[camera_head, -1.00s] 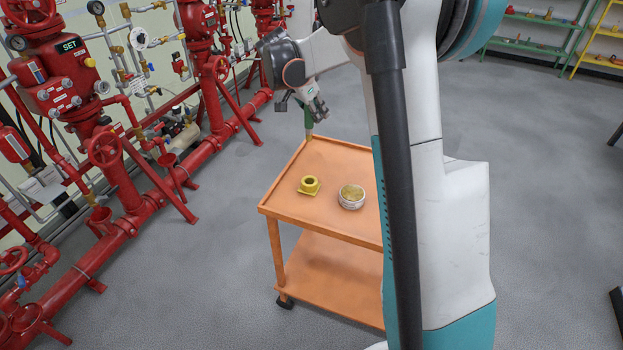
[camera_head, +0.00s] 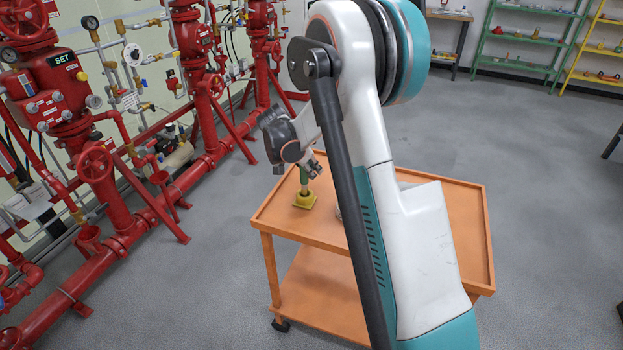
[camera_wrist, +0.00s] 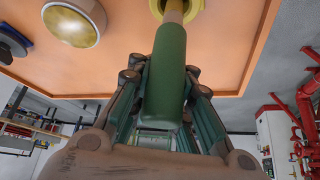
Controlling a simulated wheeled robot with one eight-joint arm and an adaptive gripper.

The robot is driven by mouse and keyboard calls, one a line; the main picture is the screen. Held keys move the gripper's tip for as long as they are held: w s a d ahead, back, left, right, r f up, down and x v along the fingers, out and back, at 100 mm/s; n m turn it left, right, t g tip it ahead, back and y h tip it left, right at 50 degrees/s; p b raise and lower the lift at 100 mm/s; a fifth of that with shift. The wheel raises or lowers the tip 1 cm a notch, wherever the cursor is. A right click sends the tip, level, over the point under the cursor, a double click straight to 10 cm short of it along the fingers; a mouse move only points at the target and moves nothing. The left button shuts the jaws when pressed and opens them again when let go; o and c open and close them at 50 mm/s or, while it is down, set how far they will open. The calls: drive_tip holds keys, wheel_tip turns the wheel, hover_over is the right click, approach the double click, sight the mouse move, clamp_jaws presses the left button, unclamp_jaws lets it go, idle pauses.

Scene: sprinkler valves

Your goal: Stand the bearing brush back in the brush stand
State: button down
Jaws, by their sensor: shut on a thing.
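The bearing brush (camera_head: 304,182) has a green handle and hangs roughly upright from my gripper (camera_head: 311,168), lower end down. My gripper is shut on the green handle, which also shows in the wrist view (camera_wrist: 166,85). The brush stand (camera_head: 304,201) is a yellow ring on a square base, on the orange cart. The brush's lower end is at the stand's opening. In the wrist view the stand's rim (camera_wrist: 199,8) surrounds the brush's tan lower part. How deep the brush sits, and its bristles, are hidden.
The orange cart (camera_head: 264,219) has a raised edge. A round tin with yellowish contents (camera_wrist: 72,22) sits beside the stand, mostly hidden by my arm in the head view. A dark blue object (camera_wrist: 14,40) lies beyond it. Red valve pipework (camera_head: 135,220) stands left.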

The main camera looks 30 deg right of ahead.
drive_tip(key=shift+f+b, duration=0.3)
drive_tip(key=shift+f, duration=0.95)
drive_tip(key=shift+f, duration=0.15)
drive_tip(key=c, duration=1.4)
unclamp_jaws()
drive_tip(key=shift+c, duration=0.2)
